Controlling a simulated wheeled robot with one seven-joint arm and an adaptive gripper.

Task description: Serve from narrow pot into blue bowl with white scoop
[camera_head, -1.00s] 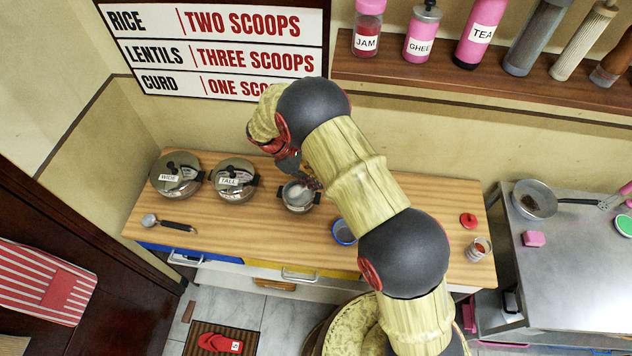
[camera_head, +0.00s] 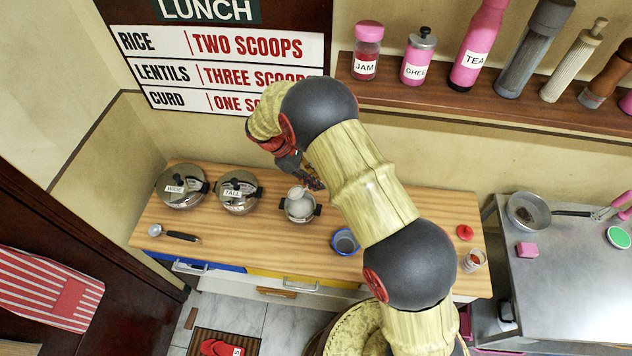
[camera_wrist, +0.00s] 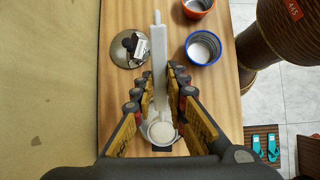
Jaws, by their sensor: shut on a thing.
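The narrow pot (camera_head: 301,212) is a small steel pot with dark side handles, standing uncovered on the wooden counter. My gripper (camera_wrist: 159,80) is shut on the handle of the white scoop (camera_wrist: 158,45). In the head view my gripper (camera_head: 302,172) is just above the pot, and the scoop's white end (camera_head: 298,194) shows at or over the pot's mouth. I cannot tell whether it touches the contents. The blue bowl (camera_head: 345,242) stands on the counter right of the pot and looks empty; it also shows in the wrist view (camera_wrist: 203,48).
Pots labelled WIDE (camera_head: 181,187) and TALL (camera_head: 238,193) stand lidded to the left, with a black-handled ladle (camera_head: 175,235) in front. The wrist view shows a loose steel lid (camera_wrist: 126,50) and an orange-rimmed bowl (camera_wrist: 197,6) near the blue bowl. A jar shelf (camera_head: 450,100) is behind.

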